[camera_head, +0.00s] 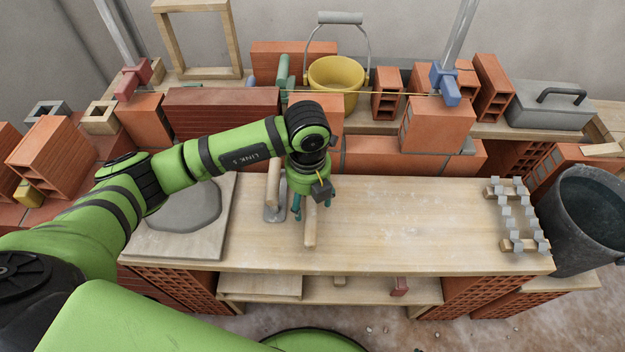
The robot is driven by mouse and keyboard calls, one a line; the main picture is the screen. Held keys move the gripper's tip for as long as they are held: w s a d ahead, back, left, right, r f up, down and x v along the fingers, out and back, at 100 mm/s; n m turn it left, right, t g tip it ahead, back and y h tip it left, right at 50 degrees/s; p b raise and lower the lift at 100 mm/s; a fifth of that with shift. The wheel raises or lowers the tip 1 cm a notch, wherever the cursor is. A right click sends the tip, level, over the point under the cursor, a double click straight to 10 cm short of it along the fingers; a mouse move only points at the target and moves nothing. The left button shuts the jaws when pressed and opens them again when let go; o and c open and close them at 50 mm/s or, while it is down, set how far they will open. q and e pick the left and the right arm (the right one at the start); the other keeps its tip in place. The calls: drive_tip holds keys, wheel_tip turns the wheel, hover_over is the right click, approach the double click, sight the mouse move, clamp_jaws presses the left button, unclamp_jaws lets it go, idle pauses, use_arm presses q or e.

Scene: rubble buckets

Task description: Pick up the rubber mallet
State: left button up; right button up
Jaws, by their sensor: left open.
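A pale wooden handle (310,229) lies on the wooden worktop, pointing toward the front edge. It looks like the handle of the rubber mallet, but its head is hidden behind my left gripper and wrist. My left gripper (312,206) points down right over this handle. Its teal fingers are apart, one on each side of the handle; I cannot tell whether they touch it. My right gripper is not in view.
A trowel with a wooden handle (273,182) lies close left of my left gripper. A mortar board (150,246) is further left. A spiked wooden rack (515,215) and dark bucket (590,215) stand right. Bricks and a yellow bucket (337,82) line the back. The worktop's right-middle is clear.

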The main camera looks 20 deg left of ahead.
sight(309, 202)
use_arm(q)
wheel_tip(309, 202, down, 5)
drive_tip(key=shift+w, duration=0.1)
clamp_jaws()
drive_tip(key=shift+r, duration=0.15)
wheel_tip(309, 202, up, 4)
drive_tip(key=shift+w+r, duration=0.1)
drive_tip(key=shift+r, duration=0.1)
drive_tip(key=s+d+r, duration=0.3)
drive_tip(key=d+r, duration=0.3)
drive_tip(key=d, duration=0.5)
drive_tip(key=shift+r, duration=0.2)
